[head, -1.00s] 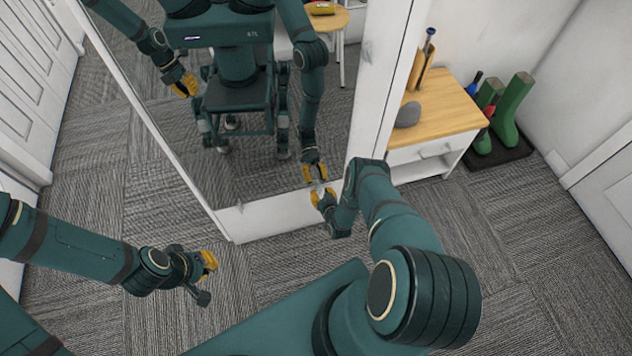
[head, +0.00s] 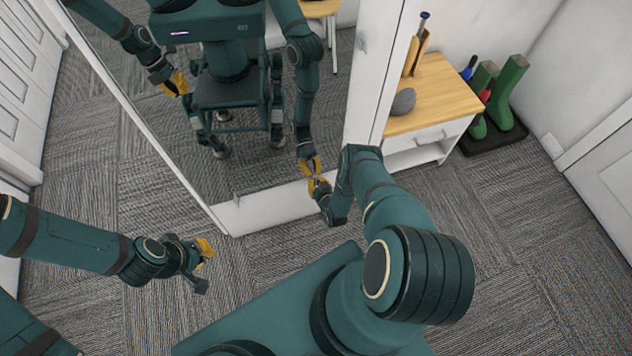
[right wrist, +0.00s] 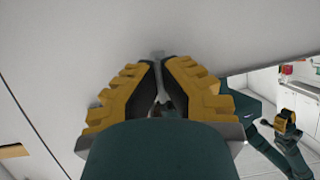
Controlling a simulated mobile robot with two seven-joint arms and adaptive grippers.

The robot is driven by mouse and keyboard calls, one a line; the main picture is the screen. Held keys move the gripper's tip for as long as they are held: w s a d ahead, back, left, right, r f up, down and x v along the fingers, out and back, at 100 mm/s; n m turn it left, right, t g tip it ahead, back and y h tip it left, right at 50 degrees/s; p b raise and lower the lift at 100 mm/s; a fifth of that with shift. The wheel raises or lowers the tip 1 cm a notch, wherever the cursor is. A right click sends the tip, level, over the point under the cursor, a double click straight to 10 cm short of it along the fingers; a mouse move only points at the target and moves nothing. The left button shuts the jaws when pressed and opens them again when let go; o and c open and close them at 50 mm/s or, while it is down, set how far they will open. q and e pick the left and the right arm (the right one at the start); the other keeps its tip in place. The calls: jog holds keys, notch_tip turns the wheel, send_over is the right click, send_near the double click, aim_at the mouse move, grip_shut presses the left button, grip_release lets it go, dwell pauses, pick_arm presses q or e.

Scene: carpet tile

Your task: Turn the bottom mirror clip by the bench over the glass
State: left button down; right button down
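The tall mirror (head: 225,160) stands in a white frame, its glass reflecting my body. A small clip (head: 236,197) sits on the bottom rail at the left. The bottom clip by the bench is mostly hidden by my right gripper (head: 318,186) in the head view; in the right wrist view this small grey clip (right wrist: 158,53) shows at the fingertips. My right gripper (right wrist: 159,64) has its fingers drawn close together around it. Which way the clip points I cannot tell. My left gripper (head: 205,249) is empty above the carpet; its reflection shows the fingers apart.
A wooden-topped white bench (head: 430,100) stands right of the mirror with a grey stone-like object (head: 403,101) on it. Green boots (head: 508,92) stand on a dark mat beyond. Carpet is clear at the right and before the mirror.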

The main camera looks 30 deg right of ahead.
jog(key=shift+w+r, duration=0.1)
jog(key=shift+w, duration=0.15)
jog(key=shift+w+d+r+n+h, duration=0.1)
jog(key=shift+n+h, duration=0.2)
jog(key=shift+n, duration=0.2)
jog(key=c, duration=1.1)
grip_release()
jog(key=shift+c, duration=0.2)
